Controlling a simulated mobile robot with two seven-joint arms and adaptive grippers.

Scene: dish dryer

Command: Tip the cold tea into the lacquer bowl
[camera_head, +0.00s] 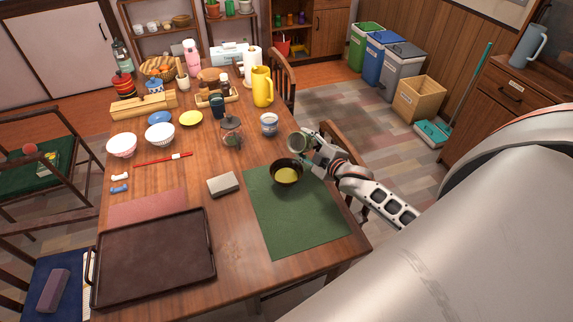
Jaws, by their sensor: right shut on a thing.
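The lacquer bowl (274,176) is dark and round and stands upright on the green mat (295,222). Yellow-green liquid shows inside it. My right gripper (309,149) comes in from the right and is shut on a small greenish cup (297,142). The cup is held just above and behind the bowl's far rim and looks tilted. I cannot tell whether any tea is left in the cup, and no falling stream can be made out. The gripper's fingers partly hide the cup's side. My left gripper is not in view.
A grey block (223,184) lies left of the mat, and a dark tray (155,258) lies at front left. A glass teapot (231,134) and a blue-white cup (269,124) stand behind the bowl. A chair (343,150) is close to the right table edge.

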